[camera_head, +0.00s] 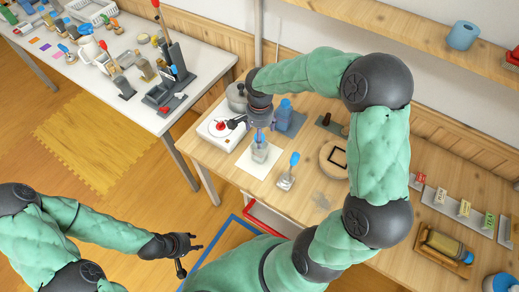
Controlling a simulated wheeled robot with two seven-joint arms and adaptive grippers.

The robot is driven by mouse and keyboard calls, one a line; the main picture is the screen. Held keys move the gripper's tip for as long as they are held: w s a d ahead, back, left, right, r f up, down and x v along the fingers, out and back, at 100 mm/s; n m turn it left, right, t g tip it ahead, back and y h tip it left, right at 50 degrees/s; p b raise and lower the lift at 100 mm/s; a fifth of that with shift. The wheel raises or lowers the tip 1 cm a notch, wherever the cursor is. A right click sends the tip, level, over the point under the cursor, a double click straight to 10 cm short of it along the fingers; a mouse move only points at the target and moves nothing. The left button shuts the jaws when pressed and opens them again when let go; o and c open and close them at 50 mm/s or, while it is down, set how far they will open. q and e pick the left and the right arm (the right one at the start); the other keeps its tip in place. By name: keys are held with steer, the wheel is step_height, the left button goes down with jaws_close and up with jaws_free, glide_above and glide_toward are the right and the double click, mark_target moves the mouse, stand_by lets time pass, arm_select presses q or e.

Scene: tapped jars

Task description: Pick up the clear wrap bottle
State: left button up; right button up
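A small clear bottle with a blue top (260,151) stands upright on a white sheet (245,163) on the wooden table; its label is too small to read. My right gripper (256,126) points down just above it, its fingers spread to either side. I cannot tell whether they touch the bottle. My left gripper (189,258) is open and empty, low in front of the table's left end.
A blue bottle (284,112) stands close behind the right gripper. A white device with a red knob (219,127) is to the left, a blue-topped tool (288,174) to the right. A round wooden board (326,165) lies farther right.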

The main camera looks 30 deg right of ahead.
steer(key=f, duration=0.2)
steer(key=f+b, duration=0.1)
steer(key=f, duration=0.3)
steer(key=shift+s+a+f+b, duration=0.3)
steer(key=shift+a, duration=0.05)
steer(key=shift+r, duration=0.1)
steer(key=c, duration=1.3)
